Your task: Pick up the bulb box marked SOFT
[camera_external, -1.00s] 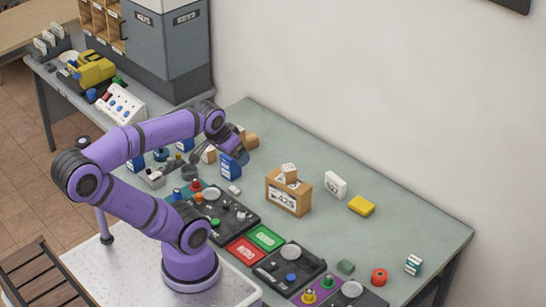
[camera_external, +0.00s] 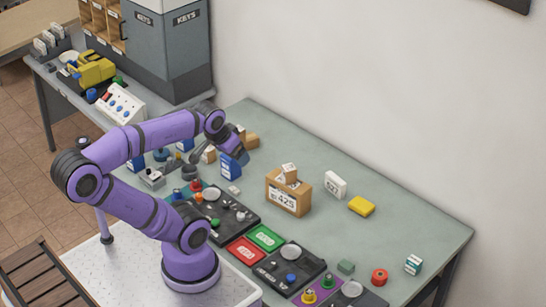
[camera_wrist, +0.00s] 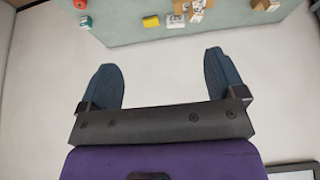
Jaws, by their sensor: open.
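My gripper (camera_wrist: 160,68) is open and empty in the wrist view, with bare wall and floor between its two blue-grey fingers. In the external view the end of my arm (camera_external: 236,140) is above the table's back left part, near a blue box (camera_external: 232,167). No SOFT marking is legible. In the wrist view the white box (camera_wrist: 176,21) and teal and white box (camera_wrist: 86,21) show near the top edge.
Dark panels with knobs (camera_external: 290,268) and red and green trays (camera_external: 266,237) line the front edge. Grey cabinets (camera_external: 165,50) stand at the back left.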

